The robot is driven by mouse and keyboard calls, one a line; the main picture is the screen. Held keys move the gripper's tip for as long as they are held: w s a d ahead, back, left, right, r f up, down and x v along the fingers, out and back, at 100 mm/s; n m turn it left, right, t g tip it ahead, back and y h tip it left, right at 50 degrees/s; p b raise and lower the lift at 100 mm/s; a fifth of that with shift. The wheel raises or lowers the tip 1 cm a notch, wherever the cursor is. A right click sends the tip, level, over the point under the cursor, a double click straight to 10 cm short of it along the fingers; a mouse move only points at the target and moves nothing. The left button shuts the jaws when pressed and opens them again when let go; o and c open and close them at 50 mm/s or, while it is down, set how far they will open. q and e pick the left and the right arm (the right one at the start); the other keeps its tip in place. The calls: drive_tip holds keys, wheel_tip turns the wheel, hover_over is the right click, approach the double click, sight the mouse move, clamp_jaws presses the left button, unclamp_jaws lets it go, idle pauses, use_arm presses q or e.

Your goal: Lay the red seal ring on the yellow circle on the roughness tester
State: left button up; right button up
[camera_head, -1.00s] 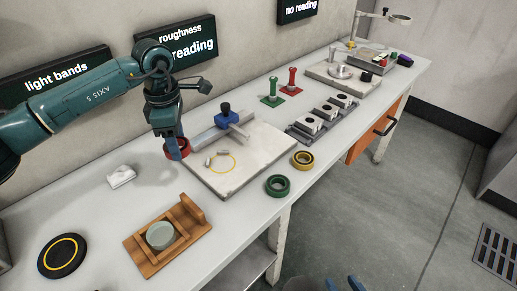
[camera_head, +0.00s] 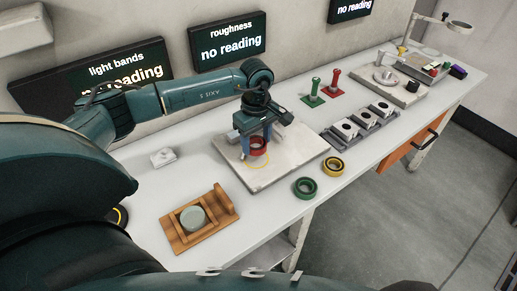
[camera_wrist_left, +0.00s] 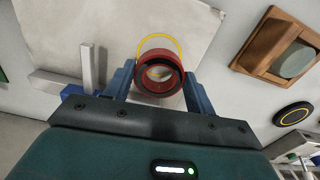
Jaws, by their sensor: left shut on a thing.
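My left gripper (camera_head: 256,150) is shut on the red seal ring (camera_head: 259,144), which sits between its two blue fingers. The ring also shows in the left wrist view (camera_wrist_left: 158,88). The pale plate of the roughness tester (camera_head: 300,148) lies below the gripper. The yellow circle (camera_head: 262,167) on the plate is partly hidden by the gripper and ring in the head view. In the left wrist view the ring overlaps the yellow circle (camera_wrist_left: 157,37), whose far arc shows beyond it. The ring appears held above the plate; the exact gap cannot be told. My right gripper is not in view.
A green ring (camera_head: 305,188) and a yellow-and-black ring (camera_head: 333,167) lie near the bench's front edge. A wooden stand (camera_head: 226,201) with a grey-green disc (camera_head: 193,219) is at the front left. A white block (camera_head: 163,157) lies behind it.

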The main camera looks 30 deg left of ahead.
sight(257, 159)
use_arm(q)
wheel_tip(257, 159, down, 4)
drive_tip(key=shift+r, duration=0.1)
drive_tip(key=shift+f, duration=0.25)
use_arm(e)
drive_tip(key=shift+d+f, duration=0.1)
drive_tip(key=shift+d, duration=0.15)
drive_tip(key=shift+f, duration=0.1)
use_arm(q)
drive_tip(key=o, duration=0.6)
drive_tip(key=shift+f, duration=0.15)
drive_tip(key=o, duration=0.5)
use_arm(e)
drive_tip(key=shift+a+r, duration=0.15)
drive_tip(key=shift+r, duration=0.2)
